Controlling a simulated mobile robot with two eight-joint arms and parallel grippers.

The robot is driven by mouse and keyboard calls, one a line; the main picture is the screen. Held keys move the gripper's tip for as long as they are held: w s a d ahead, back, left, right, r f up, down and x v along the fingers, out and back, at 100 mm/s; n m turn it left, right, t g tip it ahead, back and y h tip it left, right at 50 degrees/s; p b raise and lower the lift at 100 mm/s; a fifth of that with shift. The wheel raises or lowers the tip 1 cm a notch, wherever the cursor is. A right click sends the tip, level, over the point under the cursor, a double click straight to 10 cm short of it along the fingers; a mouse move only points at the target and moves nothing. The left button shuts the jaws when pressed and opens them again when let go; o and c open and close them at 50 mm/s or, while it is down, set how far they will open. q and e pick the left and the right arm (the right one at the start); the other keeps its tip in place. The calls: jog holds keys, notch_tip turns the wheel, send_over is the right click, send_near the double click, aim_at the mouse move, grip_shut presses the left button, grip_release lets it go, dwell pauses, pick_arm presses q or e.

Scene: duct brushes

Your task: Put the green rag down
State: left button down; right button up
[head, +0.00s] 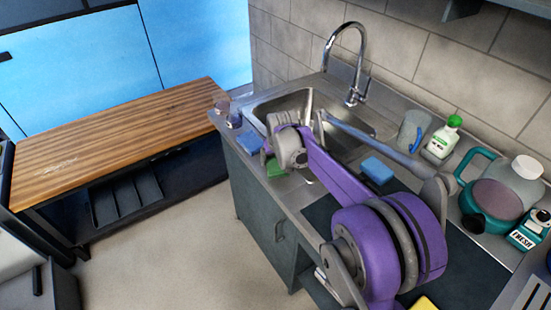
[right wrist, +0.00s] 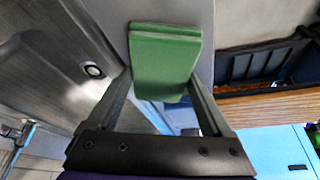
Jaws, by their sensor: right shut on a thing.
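The green rag (right wrist: 166,62) is a folded, thick green piece between the fingertips of my right gripper (right wrist: 163,84) in the right wrist view. The fingers are shut on it. In the head view, the rag (head: 274,168) shows as a small green patch by the front left corner of the sink, partly hidden by my purple right arm. I cannot tell if it touches the counter. My left gripper is not in view.
The steel sink (head: 268,103) with its tap (head: 355,92) lies behind my right arm. A blue sponge (head: 377,170) lies on the counter. A green-capped bottle (head: 441,141) and a teal jug (head: 480,163) stand right. A wooden worktop (head: 110,140) is clear at left.

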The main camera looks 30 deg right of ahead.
jog(key=o, duration=1)
jog(key=shift+r, duration=0.25)
jog(key=p+v, duration=0.2)
jog(key=v, duration=1)
jog(key=s+a+f+n, duration=0.1)
jog(key=s+a+f, duration=0.3)
jog(key=s, duration=0.4)
jog(key=s+a+f+n+y, duration=0.1)
jog(key=s+a+f, duration=0.3)
jog(key=s, duration=0.5)
jog(key=s+a+f+n+t, duration=0.1)
jog(key=s+a+f, duration=0.3)
jog(key=s, duration=0.5)
jog(key=shift+a+f+n, duration=0.25)
jog(key=shift+a+n, duration=0.05)
jog(key=shift+a, duration=0.6)
